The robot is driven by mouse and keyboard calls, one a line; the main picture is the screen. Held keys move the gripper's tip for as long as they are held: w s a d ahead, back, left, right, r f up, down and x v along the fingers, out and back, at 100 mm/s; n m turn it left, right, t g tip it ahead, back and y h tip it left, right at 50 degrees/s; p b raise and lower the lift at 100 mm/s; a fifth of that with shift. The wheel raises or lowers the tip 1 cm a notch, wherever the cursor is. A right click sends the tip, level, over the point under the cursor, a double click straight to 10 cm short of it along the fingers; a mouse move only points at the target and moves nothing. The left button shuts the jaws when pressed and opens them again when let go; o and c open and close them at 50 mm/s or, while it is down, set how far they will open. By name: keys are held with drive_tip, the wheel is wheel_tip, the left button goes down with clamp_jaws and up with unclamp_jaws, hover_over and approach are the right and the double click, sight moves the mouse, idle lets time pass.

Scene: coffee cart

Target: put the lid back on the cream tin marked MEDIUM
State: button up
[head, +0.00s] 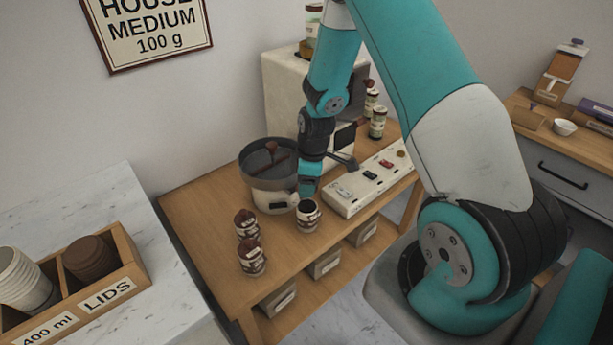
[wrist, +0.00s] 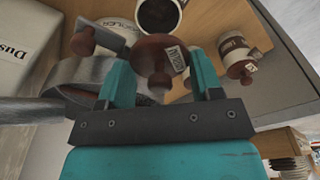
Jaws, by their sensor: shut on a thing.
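An open cream tin (head: 307,217) with a brown band stands near the front of the wooden cart, its dark inside showing. It also shows in the wrist view (wrist: 158,14). My gripper (wrist: 160,78) is shut on a red-brown lid (wrist: 152,52) with a small tag too blurred to read. In the head view my gripper (head: 308,188) is just above and behind the open tin, apart from its mouth; the lid is hard to make out there. Two lidded tins (head: 247,224) (head: 252,259) stand to the left. The open tin's marking is not legible.
A round grey-rimmed bin (head: 247,178) with a brown-handled tool stands close behind the open tin. A white switch panel (head: 350,192) lies to its right. A wall sign (head: 150,30) reads HOUSE MEDIUM 100 g. Bare cart top (head: 205,220) lies to the left.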

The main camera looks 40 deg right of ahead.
wheel_tip(320, 180, down, 6)
drive_tip(key=b, duration=0.4)
drive_tip(key=shift+f+b, duration=0.2)
drive_tip(key=shift+b, duration=0.2)
drive_tip(key=shift+f, duration=0.15)
idle(1.8)
drive_tip(key=o, duration=1)
drive_tip(key=shift+w+d, duration=0.1)
drive_tip(key=shift+c, duration=1.1)
